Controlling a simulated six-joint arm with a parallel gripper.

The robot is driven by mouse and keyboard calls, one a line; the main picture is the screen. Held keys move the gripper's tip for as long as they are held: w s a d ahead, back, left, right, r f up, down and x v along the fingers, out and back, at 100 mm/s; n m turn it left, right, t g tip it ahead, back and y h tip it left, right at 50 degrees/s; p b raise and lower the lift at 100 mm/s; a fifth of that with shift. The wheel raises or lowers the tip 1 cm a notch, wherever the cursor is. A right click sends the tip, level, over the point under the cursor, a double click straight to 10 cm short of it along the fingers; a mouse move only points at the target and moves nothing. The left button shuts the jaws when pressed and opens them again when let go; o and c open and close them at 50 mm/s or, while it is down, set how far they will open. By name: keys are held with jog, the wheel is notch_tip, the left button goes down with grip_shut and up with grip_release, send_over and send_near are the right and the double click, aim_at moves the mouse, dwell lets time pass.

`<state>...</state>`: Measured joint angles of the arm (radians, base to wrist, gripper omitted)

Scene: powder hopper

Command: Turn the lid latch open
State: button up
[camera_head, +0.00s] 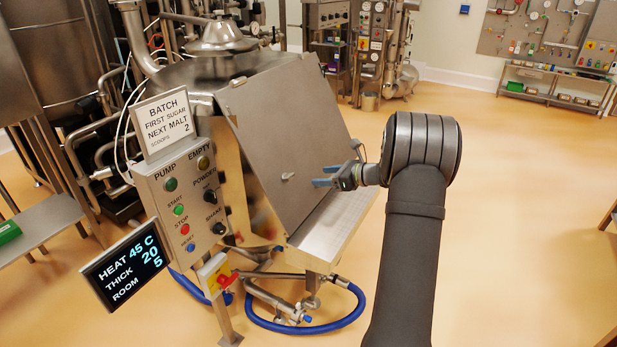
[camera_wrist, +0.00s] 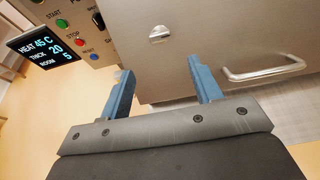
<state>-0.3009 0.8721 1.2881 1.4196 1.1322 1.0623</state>
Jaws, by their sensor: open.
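The hopper's sloping grey metal lid (camera_head: 290,110) is down on the hopper. The lid latch (camera_head: 287,176) is a small metal piece low on the lid's left side. It also shows in the wrist view (camera_wrist: 159,33), at top centre, as a small piece on a round light plate. My gripper (camera_head: 318,176) is open and empty, with blue fingers pointing left toward the latch. In the wrist view the fingers (camera_wrist: 159,70) are spread apart, and the latch shows beyond the gap between their tips. They look apart from the latch; the exact distance cannot be told.
A bar handle (camera_wrist: 265,73) stands out from the lid, right of the fingers. A control panel (camera_head: 187,200) with buttons, a batch sign (camera_head: 163,118) and a screen (camera_head: 125,262) stand left of the lid. A blue hose (camera_head: 330,322) lies below. Open floor is on the right.

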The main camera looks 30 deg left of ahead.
aim_at(292, 177)
jog(key=shift+v, duration=2.3)
jog(key=shift+a, duration=0.1)
jog(key=x, duration=1.7)
jog(key=shift+a+f, duration=0.1)
jog(key=shift+f, duration=0.05)
